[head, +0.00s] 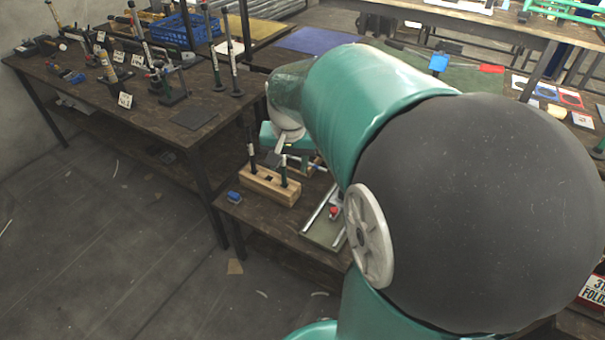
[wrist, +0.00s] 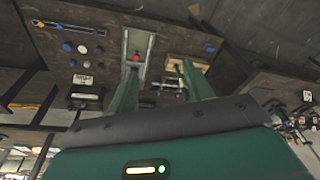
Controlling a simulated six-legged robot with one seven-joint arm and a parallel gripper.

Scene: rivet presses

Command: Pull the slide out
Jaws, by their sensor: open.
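The slide looks to be the flat grey-green plate between metal rails, with a red knob (head: 333,211), on the low table in the head view. My arm partly hides its right side. In the wrist view the slide (wrist: 141,42) runs away from me, its red knob (wrist: 136,58) near the tip of my left finger. My gripper (wrist: 160,67) is open, its two green fingers apart with nothing seen between them. I cannot tell how far the fingers are from the knob.
A wooden block (head: 270,187) with black upright handles stands left of the slide, near a small blue piece (head: 233,197). The wrist view shows blue knobs (wrist: 67,47) left of the slide. A long workbench (head: 130,100) with presses stands at the left.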

